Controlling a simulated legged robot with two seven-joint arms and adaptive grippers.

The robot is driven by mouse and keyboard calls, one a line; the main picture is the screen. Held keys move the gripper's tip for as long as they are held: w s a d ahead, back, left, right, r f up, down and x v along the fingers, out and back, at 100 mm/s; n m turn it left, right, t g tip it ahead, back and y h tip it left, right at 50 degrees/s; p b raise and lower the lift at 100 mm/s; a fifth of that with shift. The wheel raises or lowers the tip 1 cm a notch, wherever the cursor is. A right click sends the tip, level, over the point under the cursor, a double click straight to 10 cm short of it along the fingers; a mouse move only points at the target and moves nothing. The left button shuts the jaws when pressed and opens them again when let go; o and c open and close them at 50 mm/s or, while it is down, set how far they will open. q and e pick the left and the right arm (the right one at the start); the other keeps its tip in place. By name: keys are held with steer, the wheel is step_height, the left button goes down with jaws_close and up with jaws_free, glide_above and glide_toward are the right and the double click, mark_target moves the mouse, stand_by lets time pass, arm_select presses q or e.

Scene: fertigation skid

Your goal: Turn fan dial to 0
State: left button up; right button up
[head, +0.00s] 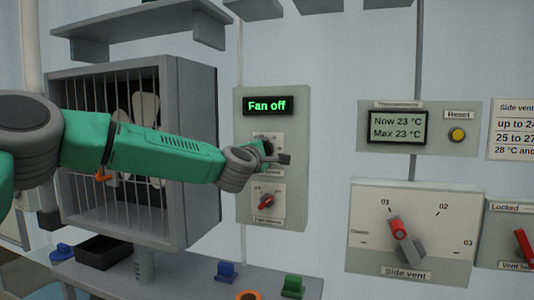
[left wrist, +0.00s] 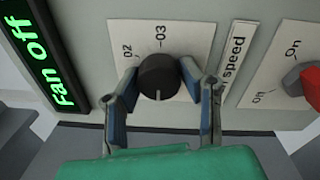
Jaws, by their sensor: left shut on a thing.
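The fan dial (left wrist: 159,77) is a round black knob on a white plate in the left wrist view. The marks 02 and 03 show above it, and its pale line points to the bottom of that picture. Any other marks are hidden. My left gripper (left wrist: 162,100) is shut on the dial, one finger on each side. In the head view the left gripper (head: 274,156) reaches the fan panel (head: 243,198) and covers most of the dial. The green display (head: 267,106) reads "Fan off". My right gripper is not in view.
A red on/off switch (head: 266,202) sits just below the dial. The caged fan (head: 190,150) stands close at the left, behind my left arm. The side vent dial (head: 404,238) and thermometer panel (head: 418,127) are on the right. A shelf (head: 185,285) with small blocks runs below.

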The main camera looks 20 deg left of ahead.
arm_select(q)
steer(key=shift+a+f, duration=0.15)
steer(key=shift+a, duration=0.05)
steer(key=o, duration=1.1)
steer(key=shift+o, duration=0.2)
steer(key=shift+a, duration=0.2)
steer(key=s, duration=1.1)
steer(key=shift+s+a+f, duration=0.15)
steer(key=shift+s+f, duration=0.25)
